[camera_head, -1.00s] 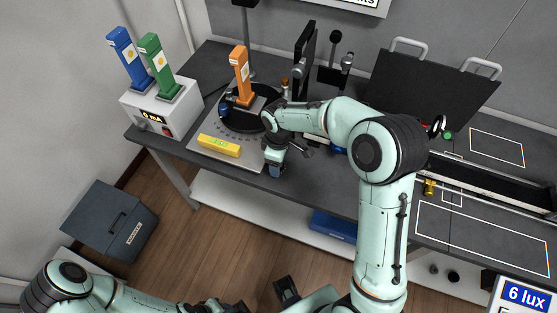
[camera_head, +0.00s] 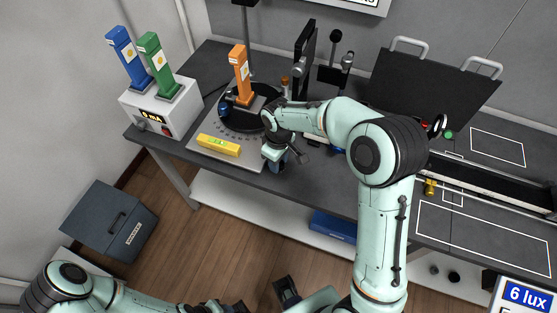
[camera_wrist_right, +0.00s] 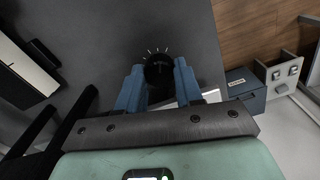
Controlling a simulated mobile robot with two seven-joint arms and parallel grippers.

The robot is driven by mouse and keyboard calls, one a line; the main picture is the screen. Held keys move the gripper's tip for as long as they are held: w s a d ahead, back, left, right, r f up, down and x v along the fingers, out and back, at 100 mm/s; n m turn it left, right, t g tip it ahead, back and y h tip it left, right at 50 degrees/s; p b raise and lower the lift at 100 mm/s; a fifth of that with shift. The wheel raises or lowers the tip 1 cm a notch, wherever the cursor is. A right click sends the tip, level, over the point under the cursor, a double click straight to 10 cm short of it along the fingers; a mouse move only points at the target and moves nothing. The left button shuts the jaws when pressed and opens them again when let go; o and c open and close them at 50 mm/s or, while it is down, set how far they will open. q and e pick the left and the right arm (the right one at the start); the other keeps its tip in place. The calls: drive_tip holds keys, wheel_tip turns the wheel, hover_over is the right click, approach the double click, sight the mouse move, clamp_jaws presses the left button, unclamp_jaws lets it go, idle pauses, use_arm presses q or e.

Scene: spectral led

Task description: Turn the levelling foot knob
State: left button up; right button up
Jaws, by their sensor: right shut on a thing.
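The levelling foot knob is a round black knob (camera_wrist_right: 158,70) with pale tick marks on the plate around its far side, in the right wrist view. My right gripper (camera_wrist_right: 159,84) has its two blue fingers on either side of the knob, shut on it. In the head view my right gripper (camera_head: 274,163) points down at the front right corner of the grey plate (camera_head: 246,158) and hides the knob. A yellow spirit level (camera_head: 219,146) lies on the plate. My left arm shows at the bottom left of the head view, but its fingertips cannot be made out.
An orange post (camera_head: 241,74) stands on the black disc behind the level. A white box (camera_head: 162,107) holds blue and green posts to the left. Black panels and an optical rail (camera_head: 490,183) lie right. A grey bin (camera_head: 109,220) stands on the floor.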

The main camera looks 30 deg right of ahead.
drive_tip(key=shift+m, duration=1.9)
drive_tip(key=shift+r, duration=0.1)
drive_tip(key=o, duration=1)
drive_tip(key=shift+o, duration=0.2)
wheel_tip(320, 180, up, 13)
drive_tip(key=p, duration=0.1)
drive_tip(key=shift+r, duration=0.15)
